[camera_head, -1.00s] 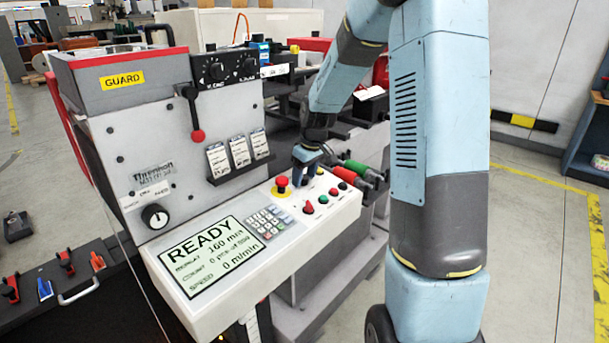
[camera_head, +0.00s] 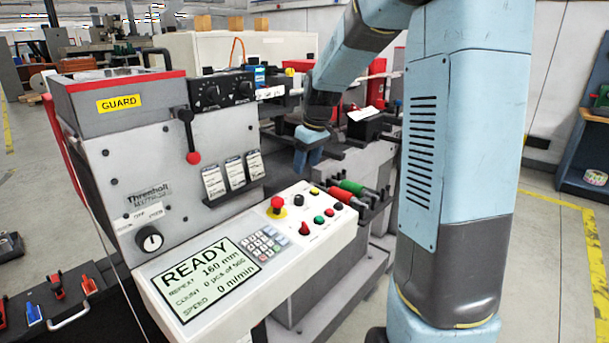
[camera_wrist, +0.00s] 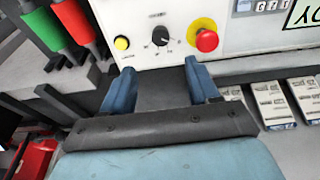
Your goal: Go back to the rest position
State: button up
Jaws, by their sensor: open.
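My gripper (camera_head: 308,158) is open and empty in the head view, with its blue fingers pointing down above and behind the control panel (camera_head: 340,233). It touches nothing that I can see. In the wrist view my gripper's two blue fingers (camera_wrist: 160,88) stand apart with only a dark surface between them. The red emergency stop button on its yellow base (camera_head: 277,207) sits on the panel; it also shows in the wrist view (camera_wrist: 206,40) beyond the fingers. The panel's screen (camera_head: 214,279) reads READY, 160 mm, 0 m/min.
Red and green handled tools (camera_head: 350,192) stick out beside the panel's right end. A lever with a red knob (camera_head: 193,157) hangs on the machine's front. The label cards (camera_head: 233,174) stand on a ledge. Open floor (camera_head: 548,270) lies to the right.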

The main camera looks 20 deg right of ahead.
jog(key=shift+s+r, duration=0.1)
jog(key=shift+r, duration=0.55)
jog(key=s+a+r+m+t, duration=0.1)
jog(key=s+r+m, duration=0.2)
jog(key=s, duration=1.2)
jog(key=s+a+r+m+t+h, duration=0.1)
jog(key=s+r+m+t, duration=0.1)
jog(key=s, duration=1.3)
notch_tip(320, 180, up, 2)
jog(key=shift+s+a+m, duration=0.15)
jog(key=shift+s+m, duration=0.05)
jog(key=shift+m, duration=0.4)
